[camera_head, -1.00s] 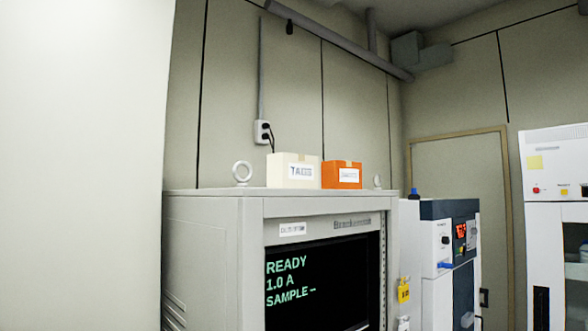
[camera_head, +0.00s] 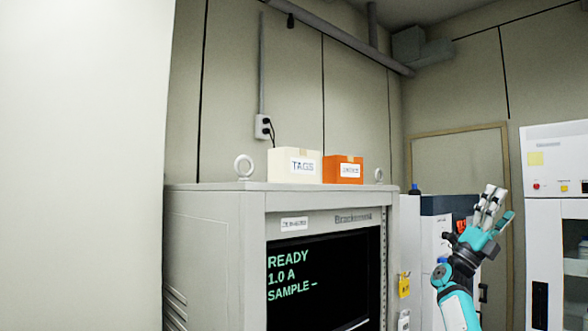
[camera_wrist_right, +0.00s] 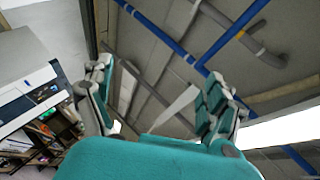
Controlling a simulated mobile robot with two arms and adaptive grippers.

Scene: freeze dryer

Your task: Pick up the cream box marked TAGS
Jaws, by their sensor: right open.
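The cream box marked TAGS (camera_head: 282,166) stands upright on top of the grey cabinet (camera_head: 215,188), to the left of an orange box (camera_head: 343,161). My right gripper (camera_head: 490,202) is raised at the right of the head view, to the right of the cabinet and well apart from the box. It is open and empty, with its fingers pointing up. In the right wrist view its spread fingers (camera_wrist_right: 155,95) frame only ceiling and pipes. The cream box does not show there. My left gripper is not in view.
A lifting ring (camera_head: 243,167) stands left of the cream box, and a smaller one (camera_head: 378,175) right of the orange box. The cabinet holds a dark screen (camera_head: 340,270). A white unit (camera_head: 555,200) stands at the far right. The space above the boxes is clear.

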